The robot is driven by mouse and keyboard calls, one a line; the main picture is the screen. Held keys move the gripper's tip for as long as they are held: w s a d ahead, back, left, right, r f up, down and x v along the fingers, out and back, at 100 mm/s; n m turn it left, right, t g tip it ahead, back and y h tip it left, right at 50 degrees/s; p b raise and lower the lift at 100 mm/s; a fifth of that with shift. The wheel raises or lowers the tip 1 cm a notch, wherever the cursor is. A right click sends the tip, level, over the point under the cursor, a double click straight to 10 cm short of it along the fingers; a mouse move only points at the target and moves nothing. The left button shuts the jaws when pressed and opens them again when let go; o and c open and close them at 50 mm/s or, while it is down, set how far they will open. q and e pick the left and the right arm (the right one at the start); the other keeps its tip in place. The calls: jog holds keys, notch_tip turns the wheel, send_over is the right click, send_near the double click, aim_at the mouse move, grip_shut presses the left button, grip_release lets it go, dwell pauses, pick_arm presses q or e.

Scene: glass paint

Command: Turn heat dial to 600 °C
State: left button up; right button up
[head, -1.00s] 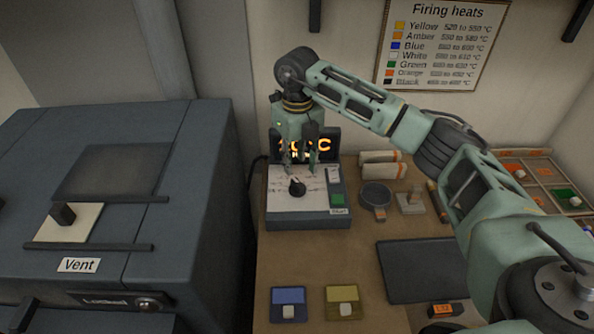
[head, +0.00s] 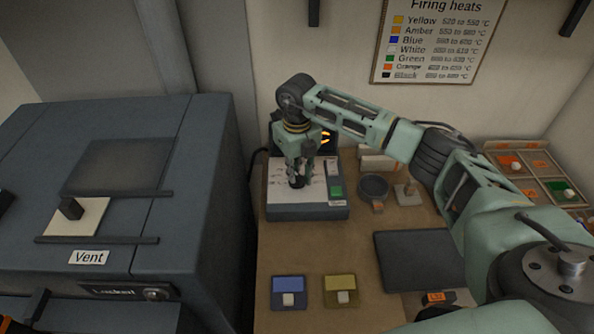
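The heat dial (head: 296,181) is a small black knob on the sloped top of a grey control box (head: 300,212) with a white printed panel. My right gripper (head: 297,178) points down over the dial, with its fingers around or right at the knob. I cannot tell whether the fingers touch it or grip it. The lit orange display (head: 326,139) behind the box is mostly hidden by my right gripper, so its number cannot be read. A green button (head: 336,191) sits right of the dial. My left gripper is not clearly in view.
A kiln with a vent slider (head: 71,208) fills the left. A firing heats chart (head: 435,40) hangs on the wall. A sieve (head: 374,186), a dark tray (head: 420,262), blue (head: 288,283) and yellow (head: 341,282) cards and a sorting box (head: 540,170) lie on the bench.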

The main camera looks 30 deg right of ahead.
grip_shut()
jog(key=shift+m, duration=0.3)
jog(key=shift+m+b, duration=0.5)
jog(key=shift+m, duration=0.4)
jog(key=shift+m+b, duration=0.4)
jog(key=shift+m, duration=1.3)
jog(key=shift+w, duration=0.1)
jog(key=o, duration=0.6)
grip_release()
jog(key=shift+c, duration=0.2)
